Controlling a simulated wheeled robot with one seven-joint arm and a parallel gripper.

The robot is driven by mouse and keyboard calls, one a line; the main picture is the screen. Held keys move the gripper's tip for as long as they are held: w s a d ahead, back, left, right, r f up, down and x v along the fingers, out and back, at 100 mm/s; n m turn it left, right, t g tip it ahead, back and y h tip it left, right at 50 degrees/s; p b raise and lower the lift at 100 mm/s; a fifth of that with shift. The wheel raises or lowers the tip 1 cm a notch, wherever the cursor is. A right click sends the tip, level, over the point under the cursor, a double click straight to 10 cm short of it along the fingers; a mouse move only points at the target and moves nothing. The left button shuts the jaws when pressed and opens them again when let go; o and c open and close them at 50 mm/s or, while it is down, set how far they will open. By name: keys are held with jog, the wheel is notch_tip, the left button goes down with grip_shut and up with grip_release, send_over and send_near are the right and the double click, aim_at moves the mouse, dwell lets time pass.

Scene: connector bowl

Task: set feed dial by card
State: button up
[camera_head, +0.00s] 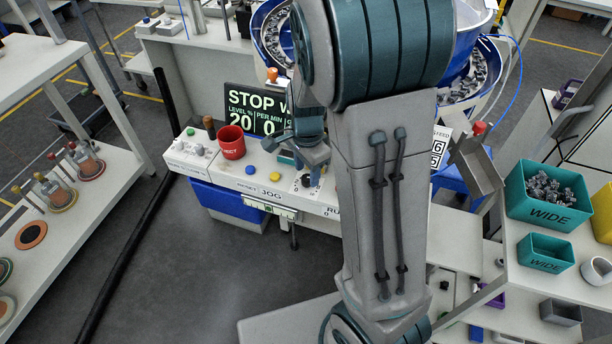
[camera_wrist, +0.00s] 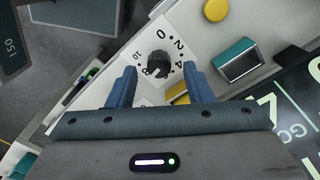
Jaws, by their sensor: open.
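The feed dial is a black knob (camera_wrist: 158,63) on a white plate numbered from 0 to 10. In the head view the dial (camera_head: 306,181) is on the front control panel, just below my gripper (camera_head: 298,158). In the wrist view my gripper (camera_wrist: 159,68) is open, with one blue finger on each side of the knob. I cannot tell whether the fingers touch it or how far down they reach. The knob's pointer is hard to make out. A white card (camera_head: 440,146) marked FEED shows boxed digits 6 and 5, partly hidden behind my arm.
A screen (camera_head: 256,110) reads STOP, level 20, per min 0. A red mug (camera_head: 231,142), a yellow JOG button (camera_head: 248,171) and a blue button (camera_head: 268,206) are on the panel. Teal WIDE bins (camera_head: 547,251) stand at right. The blue bowl feeder (camera_head: 271,45) is behind.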

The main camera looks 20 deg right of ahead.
jog(key=shift+f, duration=1.35)
jog(key=c, duration=1)
